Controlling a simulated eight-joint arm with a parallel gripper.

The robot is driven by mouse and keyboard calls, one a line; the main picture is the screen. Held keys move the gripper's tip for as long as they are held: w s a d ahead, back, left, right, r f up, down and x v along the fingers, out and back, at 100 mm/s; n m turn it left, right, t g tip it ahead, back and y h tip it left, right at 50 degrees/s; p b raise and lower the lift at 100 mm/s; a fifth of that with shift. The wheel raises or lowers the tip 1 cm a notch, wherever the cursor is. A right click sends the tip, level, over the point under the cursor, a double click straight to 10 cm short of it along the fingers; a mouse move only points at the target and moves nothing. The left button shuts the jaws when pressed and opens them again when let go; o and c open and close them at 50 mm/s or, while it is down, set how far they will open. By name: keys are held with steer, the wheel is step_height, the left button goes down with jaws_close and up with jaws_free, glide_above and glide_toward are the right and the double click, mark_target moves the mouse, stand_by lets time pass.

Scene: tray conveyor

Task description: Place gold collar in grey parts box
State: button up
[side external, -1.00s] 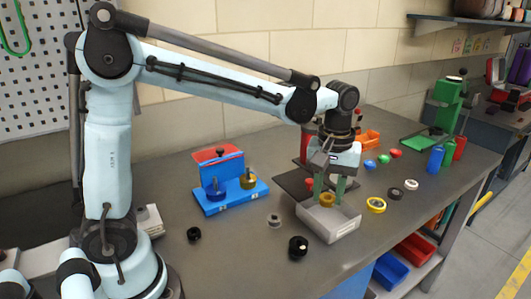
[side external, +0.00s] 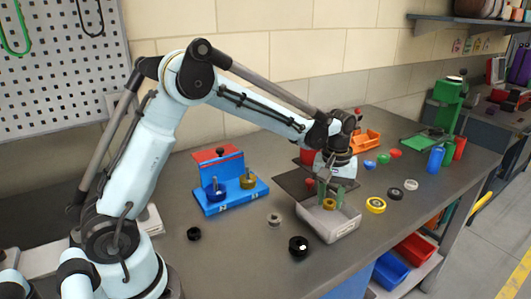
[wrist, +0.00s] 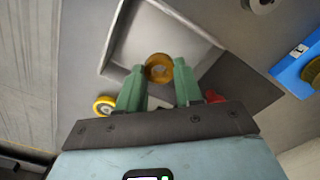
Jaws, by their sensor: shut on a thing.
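The gold collar (side external: 329,204) is between the green fingers of my gripper (side external: 330,192), over the inside of the grey parts box (side external: 345,226). I cannot tell whether the collar touches the box floor.
A blue stand (side external: 233,201) with a blue and a gold part stands to the left. A black collar (side external: 298,246) and a grey ring (side external: 274,219) lie left of the box. A yellow ring (side external: 375,205) lies to its right. A dark plate (side external: 290,182) lies behind it.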

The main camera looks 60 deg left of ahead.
mark_target(327, 219)
steer(key=shift+f, duration=2.05)
steer(key=shift+f, duration=0.15)
steer(key=o, duration=1)
steer(key=shift+o, duration=0.2)
step_height(327, 219, up, 12)
steer(key=s+r+m+t, duration=0.1)
steer(key=s+m+t, duration=0.6)
steer(key=s, duration=1)
steer(key=shift+s+m, duration=0.15)
steer(key=shift+m, duration=0.35)
